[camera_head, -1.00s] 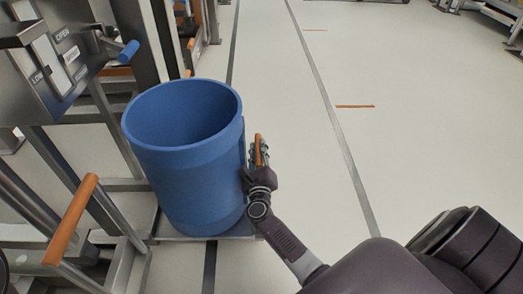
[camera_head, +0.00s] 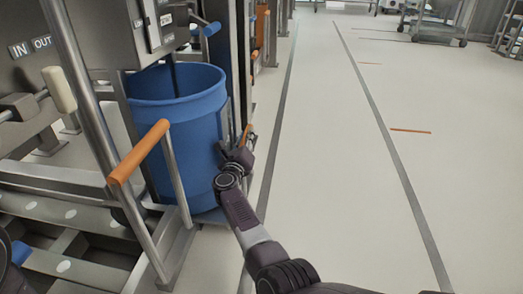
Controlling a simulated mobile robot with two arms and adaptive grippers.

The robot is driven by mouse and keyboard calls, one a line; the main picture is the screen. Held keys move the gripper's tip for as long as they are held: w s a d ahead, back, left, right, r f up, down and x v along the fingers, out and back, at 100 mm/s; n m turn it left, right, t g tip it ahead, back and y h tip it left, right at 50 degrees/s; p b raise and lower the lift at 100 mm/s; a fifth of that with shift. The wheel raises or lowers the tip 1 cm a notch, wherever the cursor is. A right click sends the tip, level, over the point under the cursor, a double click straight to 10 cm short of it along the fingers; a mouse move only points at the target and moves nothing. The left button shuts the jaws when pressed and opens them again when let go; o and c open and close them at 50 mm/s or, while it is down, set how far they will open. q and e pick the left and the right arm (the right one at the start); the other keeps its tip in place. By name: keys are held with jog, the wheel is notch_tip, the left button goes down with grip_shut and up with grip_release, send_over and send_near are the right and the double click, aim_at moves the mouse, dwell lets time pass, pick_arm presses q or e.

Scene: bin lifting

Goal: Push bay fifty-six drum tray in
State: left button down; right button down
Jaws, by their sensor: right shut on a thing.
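The blue drum (camera_head: 195,155) stands upright and open-topped between the metal frames at left. It sits on its tray, whose thin edge (camera_head: 212,218) just shows under the drum's lower right side. My right gripper (camera_head: 244,142) is at the drum's right side, shut on an upright orange-topped handle (camera_head: 249,131). The fingers hide most of that handle. The drum's lower left is hidden behind a frame with an orange bar. My left gripper is not in view.
An orange-topped rail (camera_head: 139,152) stands in front of the drum. A panel with IN and OUT labels (camera_head: 30,46) is at upper left. Blue-handled lever (camera_head: 211,29) is above the drum. Open floor (camera_head: 330,160) with dark lines lies to the right; carts stand far back.

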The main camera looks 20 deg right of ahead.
jog(key=shift+w+a+b, duration=0.25)
jog(key=shift+w+a, duration=0.15)
jog(key=shift+a, duration=0.35)
jog(key=shift+w+a+b, duration=0.3)
jog(key=shift+w+a, duration=0.15)
jog(key=shift+a, duration=0.25)
jog(key=shift+w+a+b, duration=0.25)
jog(key=shift+w+a, duration=0.15)
jog(key=shift+a, duration=0.35)
jog(key=c, duration=1.8)
grip_release()
jog(key=shift+o, duration=0.2)
jog(key=shift+d, duration=0.1)
